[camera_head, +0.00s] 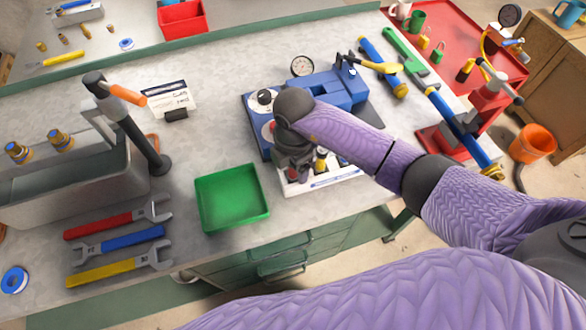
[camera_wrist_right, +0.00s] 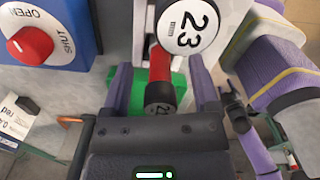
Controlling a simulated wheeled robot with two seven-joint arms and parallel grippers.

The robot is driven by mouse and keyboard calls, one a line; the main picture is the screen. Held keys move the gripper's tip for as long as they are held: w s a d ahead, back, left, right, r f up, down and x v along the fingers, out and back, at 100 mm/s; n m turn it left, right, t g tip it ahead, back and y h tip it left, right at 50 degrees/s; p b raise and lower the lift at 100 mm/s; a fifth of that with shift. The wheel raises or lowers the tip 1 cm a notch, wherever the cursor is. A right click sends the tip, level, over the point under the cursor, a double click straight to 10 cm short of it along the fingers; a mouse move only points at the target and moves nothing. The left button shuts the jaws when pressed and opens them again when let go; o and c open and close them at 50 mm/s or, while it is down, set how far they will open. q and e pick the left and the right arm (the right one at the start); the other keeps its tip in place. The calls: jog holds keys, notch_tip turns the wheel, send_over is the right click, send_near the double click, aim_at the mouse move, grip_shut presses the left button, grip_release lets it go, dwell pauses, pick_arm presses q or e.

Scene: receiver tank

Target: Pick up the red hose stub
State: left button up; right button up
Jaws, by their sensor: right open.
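The red hose stub (camera_wrist_right: 160,66) shows in the right wrist view, with a dark end cap bearing a number facing the camera. It lies between the two fingers of my right gripper (camera_wrist_right: 162,88), with gaps on both sides. The fingers are open and hold nothing. In the head view my right gripper (camera_head: 297,172) points down over a white rack (camera_head: 330,176) at the table's front edge, and it hides the stub there. My left gripper is not in view.
A blue unit (camera_head: 330,92) with a gauge stands behind the rack. A red knob (camera_wrist_right: 30,45) marked OPEN and SHUT is on its front. A round white tag reading 23 (camera_wrist_right: 188,28) is close by. A green tray (camera_head: 232,197) lies left of the gripper.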

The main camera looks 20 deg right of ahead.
grip_shut()
